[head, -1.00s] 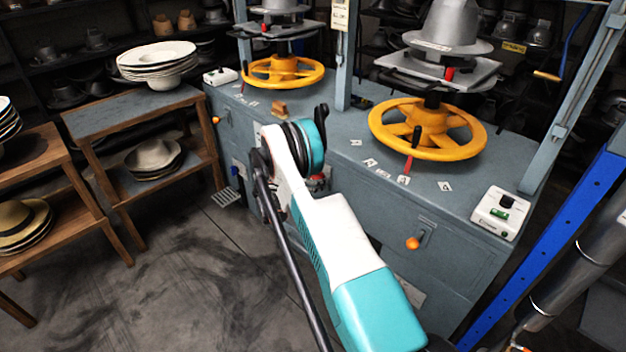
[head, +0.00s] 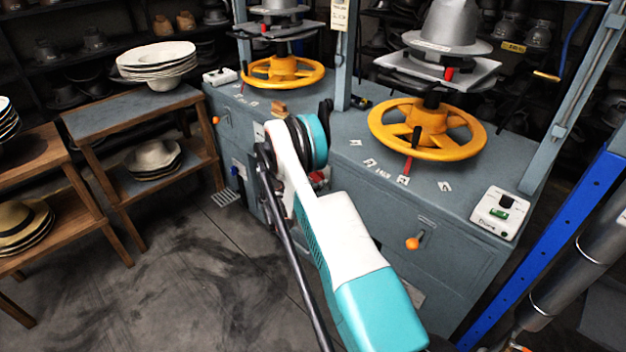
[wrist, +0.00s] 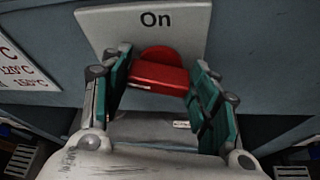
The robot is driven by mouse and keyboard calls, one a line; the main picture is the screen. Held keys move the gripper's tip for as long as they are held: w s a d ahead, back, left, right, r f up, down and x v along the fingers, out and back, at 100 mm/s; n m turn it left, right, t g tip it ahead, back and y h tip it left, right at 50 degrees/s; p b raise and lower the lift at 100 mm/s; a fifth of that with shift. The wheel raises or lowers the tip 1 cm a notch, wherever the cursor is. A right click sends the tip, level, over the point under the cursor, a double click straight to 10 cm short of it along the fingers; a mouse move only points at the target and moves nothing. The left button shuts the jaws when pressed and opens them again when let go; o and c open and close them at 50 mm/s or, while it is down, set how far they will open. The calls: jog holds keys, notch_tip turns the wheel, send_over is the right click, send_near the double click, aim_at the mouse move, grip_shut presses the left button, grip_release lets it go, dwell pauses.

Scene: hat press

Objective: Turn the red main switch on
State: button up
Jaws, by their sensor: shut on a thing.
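The red main switch (wrist: 160,72) is in the upper middle of the wrist view, on a pale plate (wrist: 185,22) marked "On" above it. Its handle is a red block in front of a rounded red part. My gripper (wrist: 160,88) has its teal-padded fingers on either side of the handle, closed on it. The lower part of the switch and plate is hidden by my gripper. In the head view my arm covers most of the switch and my fingers; only a bit of red shows beside the arm.
The grey press cabinet (head: 460,225) carries yellow handwheels (head: 427,130) above the arm. An orange-knobbed lever (head: 412,243) sticks out of its front. A white box with a green button (head: 501,213) sits at its right corner. Wooden shelves stand left; the floor (head: 190,280) between is clear.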

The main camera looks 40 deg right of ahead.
jog(key=m+t, duration=0.1)
jog(key=m, duration=0.2)
jog(key=m+t+h, duration=0.1)
jog(key=m+t, duration=0.1)
jog(key=m, duration=0.1)
jog(key=s+f+m+t+h, duration=0.1)
jog(key=m+t, duration=0.1)
jog(key=m, duration=0.1)
jog(key=shift+f+m, duration=0.1)
jog(key=shift+m, duration=0.3)
dwell(0.5)
jog(key=o, duration=1.1)
jog(key=shift+d, duration=0.1)
jog(key=shift+c, duration=0.2)
